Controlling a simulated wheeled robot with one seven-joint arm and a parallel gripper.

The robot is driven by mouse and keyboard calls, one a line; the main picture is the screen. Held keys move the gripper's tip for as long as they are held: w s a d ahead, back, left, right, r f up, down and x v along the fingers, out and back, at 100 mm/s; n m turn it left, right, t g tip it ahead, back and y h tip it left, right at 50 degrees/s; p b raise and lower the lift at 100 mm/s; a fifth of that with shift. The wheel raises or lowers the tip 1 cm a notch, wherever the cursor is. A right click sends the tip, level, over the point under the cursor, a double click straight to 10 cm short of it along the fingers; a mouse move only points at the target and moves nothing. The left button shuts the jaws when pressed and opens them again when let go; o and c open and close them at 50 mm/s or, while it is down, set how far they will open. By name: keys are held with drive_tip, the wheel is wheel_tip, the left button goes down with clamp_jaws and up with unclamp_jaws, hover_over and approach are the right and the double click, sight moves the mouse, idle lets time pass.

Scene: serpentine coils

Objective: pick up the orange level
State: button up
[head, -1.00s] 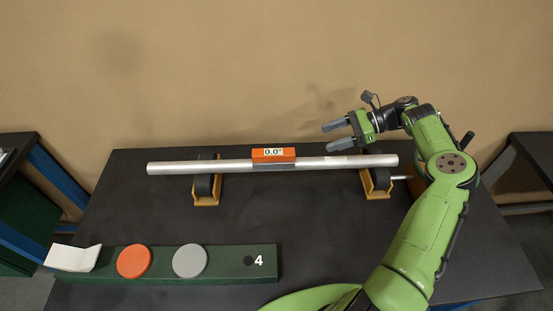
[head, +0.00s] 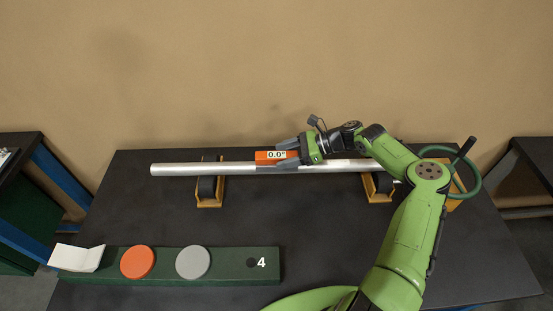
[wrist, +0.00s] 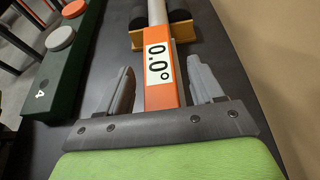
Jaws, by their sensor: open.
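The orange level (head: 266,157) sits on top of the silver bar (head: 240,168) in the head view, its display reading 0.0°. It also shows in the wrist view (wrist: 168,97), lying lengthwise between my fingers. My gripper (head: 285,150) is open around the level's right end. In the wrist view my gripper (wrist: 160,88) has one finger on each side of the level, with gaps showing on both sides. Its right end is partly hidden by my gripper in the head view.
The bar rests on two wooden roller stands, left (head: 209,200) and right (head: 377,196). A green board (head: 225,266) in front carries an orange disc (head: 138,262), a grey disc (head: 193,262) and a white folded piece (head: 76,257). The table between is clear.

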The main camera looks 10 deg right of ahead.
sight(286, 154)
drive_tip(key=shift+d, duration=0.1)
clamp_jaws()
wheel_tip(286, 154, up, 10)
drive_tip(key=shift+r, duration=0.1)
idle(0.4)
